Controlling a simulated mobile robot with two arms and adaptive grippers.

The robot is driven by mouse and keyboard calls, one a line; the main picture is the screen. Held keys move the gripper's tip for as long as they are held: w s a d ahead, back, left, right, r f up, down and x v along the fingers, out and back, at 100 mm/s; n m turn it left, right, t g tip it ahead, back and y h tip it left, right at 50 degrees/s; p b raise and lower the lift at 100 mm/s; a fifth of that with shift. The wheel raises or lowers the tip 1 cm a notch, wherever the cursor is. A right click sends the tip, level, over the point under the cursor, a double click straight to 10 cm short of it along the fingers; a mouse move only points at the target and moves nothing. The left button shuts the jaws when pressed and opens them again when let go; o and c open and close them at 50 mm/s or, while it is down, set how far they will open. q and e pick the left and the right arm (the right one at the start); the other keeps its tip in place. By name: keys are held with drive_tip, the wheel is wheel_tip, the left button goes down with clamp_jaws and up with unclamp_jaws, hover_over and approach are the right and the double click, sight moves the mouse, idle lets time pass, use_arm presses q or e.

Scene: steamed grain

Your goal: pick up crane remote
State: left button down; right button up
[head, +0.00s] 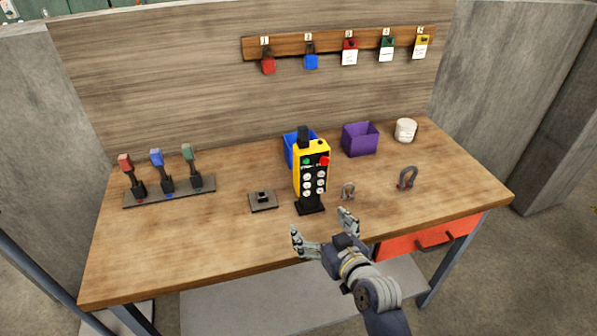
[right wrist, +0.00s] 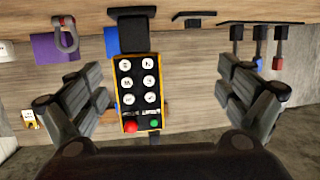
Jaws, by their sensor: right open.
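The crane remote (head: 311,168) is a yellow and black box with a green button, a red button and several white buttons. It stands upright in a black stand (head: 309,205) on the workbench. In the right wrist view the remote (right wrist: 138,86) appears upside down between the fingers. My right gripper (head: 322,228) is open and empty, just in front of the remote and its stand, near the bench's front edge. Its fingers (right wrist: 158,98) are spread to either side of the remote, apart from it. My left gripper is not in view.
A blue bin (head: 290,149) stands behind the remote and a purple bin (head: 360,140) to its right. Shackles (head: 407,178), a white container (head: 405,130), a small black holder (head: 263,201) and a rack of levers (head: 170,190) are around it. Padlocks hang on a wall rail (head: 280,48).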

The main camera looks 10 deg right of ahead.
sight(314, 171)
drive_tip(key=w+r+t, duration=0.1)
drive_tip(key=w+r, duration=0.1)
drive_tip(key=w, duration=0.1)
drive_tip(key=w+d+r+m+t+h+p, duration=0.1)
drive_tip(key=w+r, duration=0.1)
drive_tip(key=w, duration=0.1)
drive_tip(key=w+d+r+t, duration=0.1)
drive_tip(key=w+r, duration=0.1)
drive_tip(key=w, duration=0.1)
drive_tip(key=shift+d+r+m+h, duration=0.1)
drive_tip(key=shift+d+m+h, duration=0.05)
drive_tip(key=shift+m+h, duration=0.2)
drive_tip(key=shift+w, duration=0.35)
drive_tip(key=shift+w+p, duration=1)
drive_tip(key=shift+w, duration=1.7)
drive_tip(key=shift+s, duration=0.1)
drive_tip(key=c, duration=1.6)
drive_tip(key=shift+r, duration=0.1)
